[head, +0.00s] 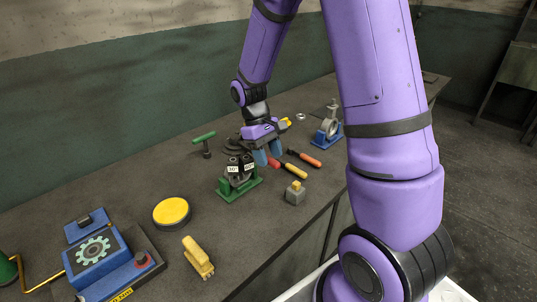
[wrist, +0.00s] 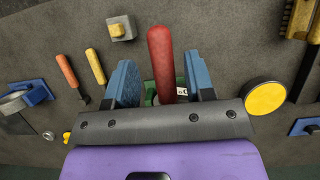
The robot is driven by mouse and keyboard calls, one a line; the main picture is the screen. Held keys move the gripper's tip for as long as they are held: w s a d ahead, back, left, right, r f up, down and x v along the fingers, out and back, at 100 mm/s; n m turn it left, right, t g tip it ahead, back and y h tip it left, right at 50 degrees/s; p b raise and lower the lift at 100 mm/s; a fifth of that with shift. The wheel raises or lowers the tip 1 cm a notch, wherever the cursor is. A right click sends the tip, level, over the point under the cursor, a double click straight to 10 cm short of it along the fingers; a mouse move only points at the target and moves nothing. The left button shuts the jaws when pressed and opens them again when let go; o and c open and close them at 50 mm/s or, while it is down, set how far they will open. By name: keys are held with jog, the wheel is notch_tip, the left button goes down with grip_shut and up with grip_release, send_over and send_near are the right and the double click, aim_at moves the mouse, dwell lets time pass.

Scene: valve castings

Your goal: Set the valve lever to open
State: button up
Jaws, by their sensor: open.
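The valve has a green base (head: 240,187) and a dark body with two white label plates (head: 240,167); their lettering is too small to read. Its red lever (head: 274,163) sticks out from the body toward the right in the head view. My gripper (head: 267,154) is open over the lever, its two blue fingers pointing down. In the wrist view the red lever (wrist: 161,55) lies between the fingers of my gripper (wrist: 159,66), with a gap on each side. The gripper hides much of the valve there; bits of green base (wrist: 150,92) show.
Two screwdrivers, orange (head: 305,158) and yellow (head: 294,170), and a grey block with a yellow knob (head: 296,194) lie close by. A yellow disc (head: 171,211), a yellow brush (head: 198,257) and a blue gear device (head: 97,250) stand left. The bench front is mostly clear.

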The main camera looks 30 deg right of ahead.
jog(key=v, duration=1)
jog(key=shift+w+r, duration=0.15)
jog(key=shift+r, duration=0.2)
jog(key=s+a+r+t, duration=0.1)
jog(key=s+r+t, duration=0.2)
jog(key=s, duration=0.4)
jog(key=s+a+r+m+t, duration=0.1)
jog(key=s+r+t, duration=0.2)
jog(key=s+r, duration=0.3)
jog(key=s+a+r+m+t+y, duration=0.1)
jog(key=s+r, duration=0.4)
jog(key=s, duration=0.5)
jog(key=a+t, duration=0.1)
jog(key=t, duration=0.1)
jog(key=shift+s+t, duration=0.15)
jog(key=shift+t, duration=0.25)
